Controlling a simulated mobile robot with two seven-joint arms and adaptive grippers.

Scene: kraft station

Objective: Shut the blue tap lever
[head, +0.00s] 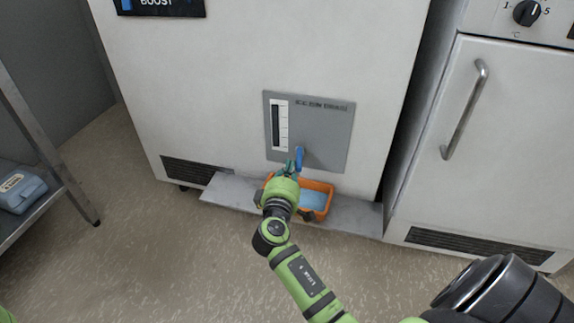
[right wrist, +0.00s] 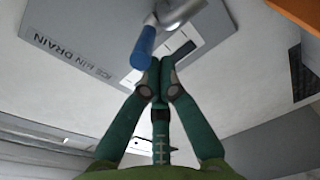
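The blue tap lever (head: 299,157) sticks up from the tap low on the grey drain panel (head: 333,125). In the right wrist view the blue lever (right wrist: 143,47) joins a metal tap body (right wrist: 176,10). My right gripper (head: 291,168) is at the lever's lower left in the head view. In the right wrist view the fingertips of my right gripper (right wrist: 157,72) are together, beside the lever's free end and not around it. I cannot tell whether they touch it. My arm hides part of the tap. My left gripper is not in view.
An orange tub (head: 328,188) with bluish liquid stands under the tap on a grey ledge (head: 350,216), partly hidden by my right gripper. A white cabinet with a bar handle (head: 464,110) stands to the right. A metal shelf with a blue case (head: 22,193) is at left.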

